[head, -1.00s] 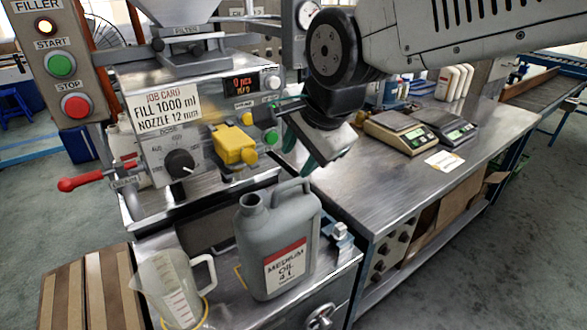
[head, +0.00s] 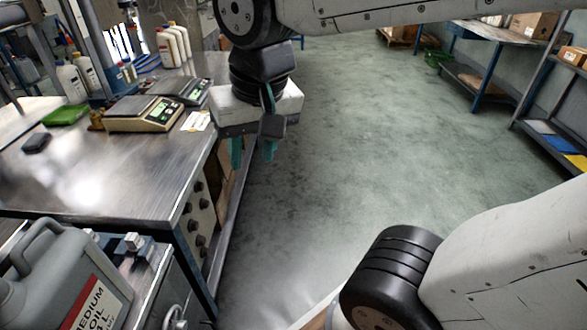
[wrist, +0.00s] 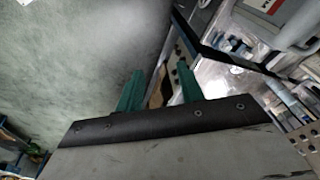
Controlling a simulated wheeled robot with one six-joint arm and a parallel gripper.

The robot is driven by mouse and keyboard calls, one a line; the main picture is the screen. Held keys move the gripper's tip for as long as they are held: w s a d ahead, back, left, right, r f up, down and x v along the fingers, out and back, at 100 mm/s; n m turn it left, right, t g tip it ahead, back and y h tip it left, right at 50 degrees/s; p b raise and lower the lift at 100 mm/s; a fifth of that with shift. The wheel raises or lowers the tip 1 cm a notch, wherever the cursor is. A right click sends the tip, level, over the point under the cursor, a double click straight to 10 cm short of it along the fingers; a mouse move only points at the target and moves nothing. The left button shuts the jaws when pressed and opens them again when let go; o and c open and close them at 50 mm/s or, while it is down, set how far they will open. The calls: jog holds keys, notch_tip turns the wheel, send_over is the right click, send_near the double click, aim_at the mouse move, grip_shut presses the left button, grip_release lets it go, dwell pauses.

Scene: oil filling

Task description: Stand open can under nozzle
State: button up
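The grey can (head: 45,285) labelled MEDIUM OIL stands upright at the lower left of the head view, cut off by the picture edge. Its mouth cannot be made out clearly. A grey body with a white and red label, which looks like the can (wrist: 283,14), shows at the top right of the wrist view. My gripper (head: 253,154) hangs over the floor, to the right of the bench and well apart from the can. Its two green fingers (wrist: 158,88) are spread with nothing between them. The nozzle is not recognisable in the current views.
A steel bench (head: 105,180) carries scales (head: 145,113), white bottles (head: 170,45) and a green item (head: 66,115). A small clamp-like fitting (head: 132,242) sits right of the can. Open floor (head: 350,130) lies to the right, with shelving (head: 560,145) beyond.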

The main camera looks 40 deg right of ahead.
jog(key=s+d+f+n+g, duration=0.1)
jog(key=s+d+f+n, duration=0.1)
jog(key=s+d, duration=0.4)
jog(key=shift+s+f, duration=0.35)
jog(key=shift+s, duration=0.25)
jog(key=shift+c, duration=0.4)
grip_shut()
